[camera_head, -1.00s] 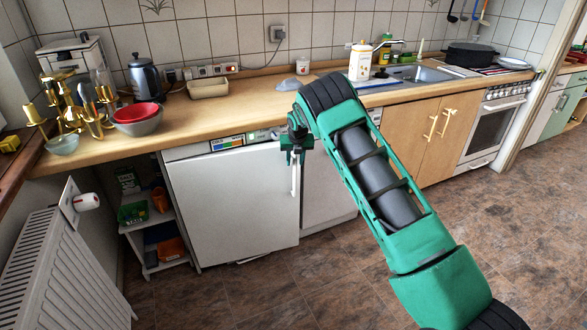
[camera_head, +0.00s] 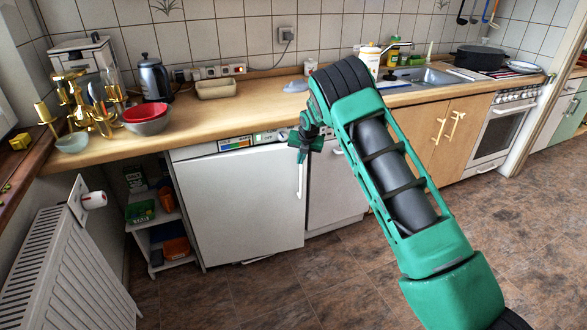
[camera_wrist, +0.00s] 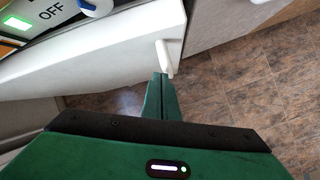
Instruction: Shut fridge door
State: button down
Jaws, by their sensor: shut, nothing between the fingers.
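The white fridge door (camera_head: 240,200) is under the counter, left of a second white front. It looks almost in line with the cabinet fronts; I cannot tell if a narrow gap remains. Its upright white handle (camera_head: 300,180) is at the right edge. My gripper (camera_head: 303,153) points down at the upper end of the handle, by the door's top right corner. In the wrist view, the shut green fingers (camera_wrist: 162,82) are just in front of the handle (camera_wrist: 168,58), with nothing between them. I cannot tell whether they touch it. The door's top edge (camera_wrist: 100,42) also shows there.
The wooden counter (camera_head: 240,108) runs above the door. A control strip (camera_head: 250,140) lies between counter and door. A small open shelf (camera_head: 160,220) and a radiator (camera_head: 65,270) stand to the left. The brown tiled floor (camera_head: 300,285) in front is clear.

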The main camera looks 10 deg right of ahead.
jog(key=a+f+m+t+y, duration=0.3)
jog(key=a+f+m, duration=0.1)
jog(key=f+m, duration=0.25)
jog(key=m+t+h, duration=0.2)
jog(key=m+t, duration=0.8)
jog(key=m, duration=1.5)
send_near(288, 167)
jog(key=w, duration=0.6)
jog(key=shift+w+a+r, duration=0.2)
jog(key=shift+w, duration=0.05)
